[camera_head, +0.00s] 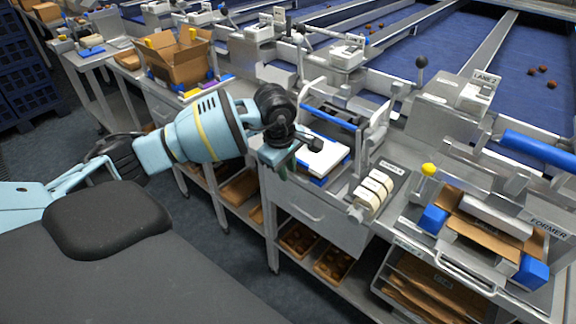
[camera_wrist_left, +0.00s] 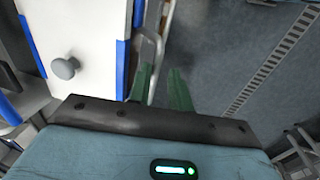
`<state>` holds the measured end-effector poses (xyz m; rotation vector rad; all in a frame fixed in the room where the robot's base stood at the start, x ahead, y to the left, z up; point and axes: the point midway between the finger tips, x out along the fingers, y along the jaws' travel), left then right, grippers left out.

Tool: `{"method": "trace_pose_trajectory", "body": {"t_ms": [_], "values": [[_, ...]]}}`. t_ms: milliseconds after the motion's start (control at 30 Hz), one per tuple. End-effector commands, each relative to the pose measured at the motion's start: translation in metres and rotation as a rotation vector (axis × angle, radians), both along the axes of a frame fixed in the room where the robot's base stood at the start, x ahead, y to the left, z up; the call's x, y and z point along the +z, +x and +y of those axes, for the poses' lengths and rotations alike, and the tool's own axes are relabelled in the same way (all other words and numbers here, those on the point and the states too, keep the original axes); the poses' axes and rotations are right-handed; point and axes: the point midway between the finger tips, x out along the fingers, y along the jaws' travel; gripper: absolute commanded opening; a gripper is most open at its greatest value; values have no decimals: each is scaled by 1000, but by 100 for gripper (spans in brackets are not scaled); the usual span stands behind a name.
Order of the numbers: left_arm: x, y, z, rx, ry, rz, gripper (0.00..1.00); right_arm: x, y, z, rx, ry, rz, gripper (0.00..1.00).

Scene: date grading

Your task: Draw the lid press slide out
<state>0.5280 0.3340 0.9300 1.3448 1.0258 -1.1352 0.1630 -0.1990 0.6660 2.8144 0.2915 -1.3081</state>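The lid press slide (camera_head: 322,155) is a white plate with blue side edges and a dark knob, at the front of the press on the bench. In the left wrist view the slide (camera_wrist_left: 92,45) fills the upper left, with its grey knob (camera_wrist_left: 65,68). My left gripper (camera_head: 282,168) points down at the slide's front left edge. In the left wrist view its two green fingers (camera_wrist_left: 161,82) stand apart. A thin metal bar (camera_wrist_left: 157,45) beside the slide runs between them; I cannot tell whether they touch it. My right gripper is not in view.
Cream lids (camera_head: 374,190) stand in a rack right of the press. The former (camera_head: 508,222), with cardboard and blue blocks, is farther right. A drawer front (camera_head: 310,210) and shelf trays (camera_head: 333,265) lie below. A cardboard box (camera_head: 180,62) stands behind my left arm.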

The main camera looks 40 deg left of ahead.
Motion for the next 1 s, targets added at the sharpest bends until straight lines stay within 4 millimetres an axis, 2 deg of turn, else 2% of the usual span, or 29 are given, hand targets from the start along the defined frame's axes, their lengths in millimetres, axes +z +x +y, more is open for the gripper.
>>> {"method": "trace_pose_trajectory", "body": {"t_ms": [433, 533, 1000], "values": [[2, 1, 0, 1, 0, -5, 19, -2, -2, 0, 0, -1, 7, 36], [7, 1, 1, 1, 0, -7, 19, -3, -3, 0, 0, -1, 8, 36], [70, -12, 2, 1, 0, -5, 19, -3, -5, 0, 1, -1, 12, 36]]}}
